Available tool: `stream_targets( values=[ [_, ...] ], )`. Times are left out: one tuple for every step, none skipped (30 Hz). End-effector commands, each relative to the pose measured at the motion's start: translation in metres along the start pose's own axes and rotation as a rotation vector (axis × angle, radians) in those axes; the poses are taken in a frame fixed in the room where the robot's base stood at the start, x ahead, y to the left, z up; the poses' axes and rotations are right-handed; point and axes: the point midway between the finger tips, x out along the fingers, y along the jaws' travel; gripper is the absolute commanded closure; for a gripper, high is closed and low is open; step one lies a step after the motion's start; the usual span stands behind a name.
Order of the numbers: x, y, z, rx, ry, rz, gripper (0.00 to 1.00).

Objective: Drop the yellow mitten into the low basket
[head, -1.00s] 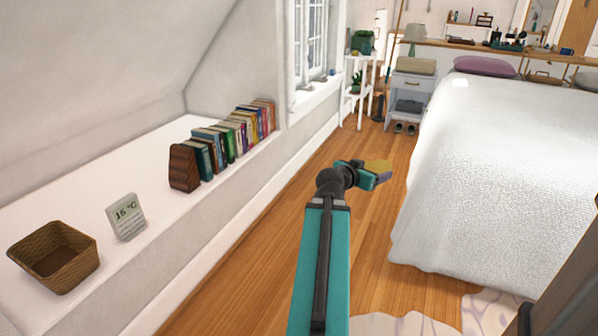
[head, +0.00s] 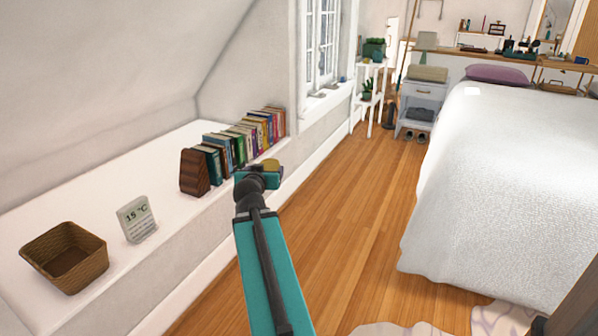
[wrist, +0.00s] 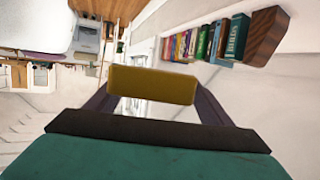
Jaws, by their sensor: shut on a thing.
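The yellow mitten (wrist: 152,85) is a mustard-yellow block shape between the two dark fingers of my gripper (wrist: 152,98) in the wrist view. In the head view my gripper (head: 262,170) is in front of the row of books, near the ledge's edge, and only a small part of the mitten (head: 271,164) shows behind it. My gripper is shut on the mitten. The low basket (head: 103,272) is a brown woven, open-topped basket on the white ledge at the lower left. It looks empty, and my gripper is well to its right and farther back.
Several books (head: 240,138) stand behind the bookend. The sloped ceiling hangs over the ledge. Wooden floor (head: 345,220) lies clear between ledge and bed (head: 510,190).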

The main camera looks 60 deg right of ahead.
Motion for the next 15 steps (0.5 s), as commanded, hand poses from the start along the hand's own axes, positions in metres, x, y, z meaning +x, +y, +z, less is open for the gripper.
stream_targets(
  values=[
    [-0.005, -0.022, 0.0, -0.011, 0.001, -0.037, 0.48],
    [-0.008, -0.033, 0.001, -0.017, 0.001, -0.057, 0.48],
    [-0.013, -0.049, 0.001, -0.026, 0.002, -0.084, 0.48],
    [-0.016, -0.059, 0.002, -0.031, 0.001, -0.104, 0.48],
    [-0.019, -0.071, 0.002, -0.038, 0.002, -0.124, 0.48],
    [-0.024, -0.085, 0.003, -0.045, 0.001, -0.15, 0.48],
    [-0.028, -0.097, 0.004, -0.052, 0.001, -0.17, 0.48],
    [-0.032, -0.107, 0.004, -0.058, 0.001, -0.189, 0.48],
    [-0.038, -0.122, 0.005, -0.066, 0.002, -0.216, 0.48],
    [-0.043, -0.132, 0.006, -0.072, 0.002, -0.236, 0.48],
    [-0.047, -0.143, 0.006, -0.078, 0.002, -0.256, 0.48],
    [-0.054, -0.157, 0.008, -0.086, 0.002, -0.282, 0.48],
    [-0.059, -0.168, 0.009, -0.092, 0.003, -0.302, 0.48],
    [-0.064, -0.178, 0.009, -0.099, 0.003, -0.322, 0.48],
    [-0.071, -0.192, 0.011, -0.107, 0.002, -0.348, 0.48]
  ],
)
